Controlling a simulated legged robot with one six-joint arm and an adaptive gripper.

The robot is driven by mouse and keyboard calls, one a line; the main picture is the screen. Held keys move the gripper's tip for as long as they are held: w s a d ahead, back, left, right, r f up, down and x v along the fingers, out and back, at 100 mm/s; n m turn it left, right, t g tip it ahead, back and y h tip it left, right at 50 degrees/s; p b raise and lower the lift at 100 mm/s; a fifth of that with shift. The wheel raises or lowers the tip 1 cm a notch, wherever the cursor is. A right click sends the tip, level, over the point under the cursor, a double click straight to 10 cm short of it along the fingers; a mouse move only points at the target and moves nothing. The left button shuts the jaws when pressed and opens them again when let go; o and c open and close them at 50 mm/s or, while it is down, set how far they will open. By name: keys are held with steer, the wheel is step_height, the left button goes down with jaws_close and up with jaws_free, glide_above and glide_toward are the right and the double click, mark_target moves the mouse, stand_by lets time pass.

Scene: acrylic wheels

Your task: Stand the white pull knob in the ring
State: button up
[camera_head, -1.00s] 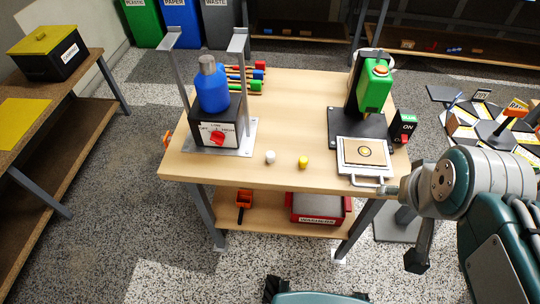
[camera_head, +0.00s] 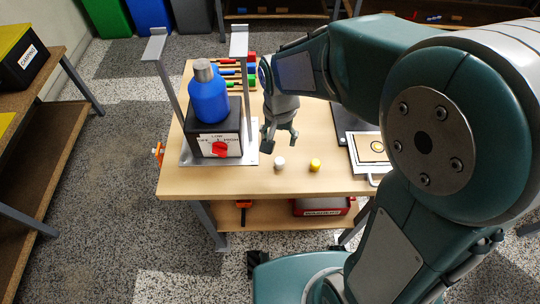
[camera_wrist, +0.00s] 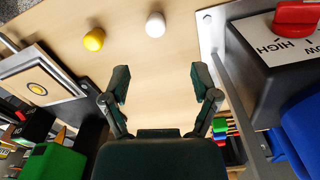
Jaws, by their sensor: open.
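The white pull knob (camera_head: 280,163) stands on the wooden table near its front edge. It also shows at the top of the wrist view (camera_wrist: 155,25), beyond the fingertips and roughly centred between them. My gripper (camera_head: 280,142) is open and empty, hanging above the table just behind the white knob and apart from it. Its two fingers show spread in the wrist view (camera_wrist: 161,80). The ring (camera_head: 377,147) is a small yellow circle with a dark centre on a tan plate at the right. It shows at the left of the wrist view (camera_wrist: 38,89).
A yellow knob (camera_head: 315,165) stands just right of the white one. A black heater box (camera_head: 217,135) with a red dial and a blue bottle (camera_head: 208,98) stands left, between metal posts. My arm hides much of the table's right side. Bare wood surrounds the knobs.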

mark_target(279, 159)
steer(key=f, duration=0.4)
steer(key=shift+s+d+f, duration=0.1)
steer(key=shift+d+f, duration=0.2)
steer(key=shift+f, duration=0.1)
step_height(279, 159, down, 5)
steer(key=shift+a+f, duration=0.15)
steer(key=c, duration=0.9)
